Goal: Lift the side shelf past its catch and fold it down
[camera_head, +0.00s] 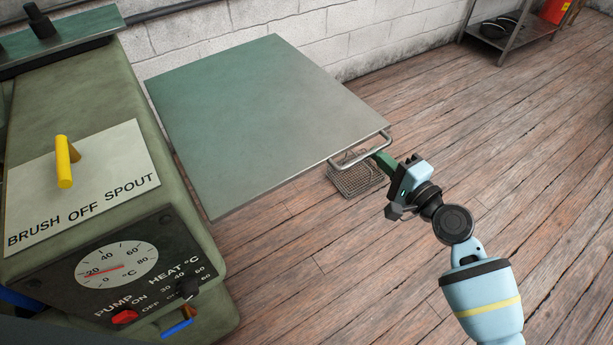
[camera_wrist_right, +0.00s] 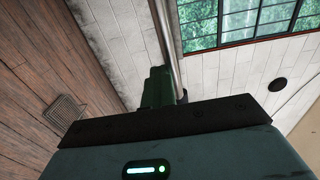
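The side shelf (camera_head: 265,115) is a flat green-grey metal panel in the head view. It stands out level from the right side of the green washing machine (camera_head: 175,185). A bare metal bar handle (camera_head: 352,154) runs along its right front edge. My right gripper (camera_head: 383,159) is at the right end of this handle, its green fingers together on the bar. In the right wrist view the fingers (camera_wrist_right: 157,88) show close together against the bar (camera_wrist_right: 170,40), which runs upward. The catch and the shelf's underside are hidden. My left gripper is in neither view.
A wire basket (camera_head: 357,180) is on the floor below the shelf handle. A white block wall (camera_head: 330,35) runs behind the shelf. A low metal rack (camera_head: 508,40) stands far right. The plank floor (camera_head: 500,130) between is clear.

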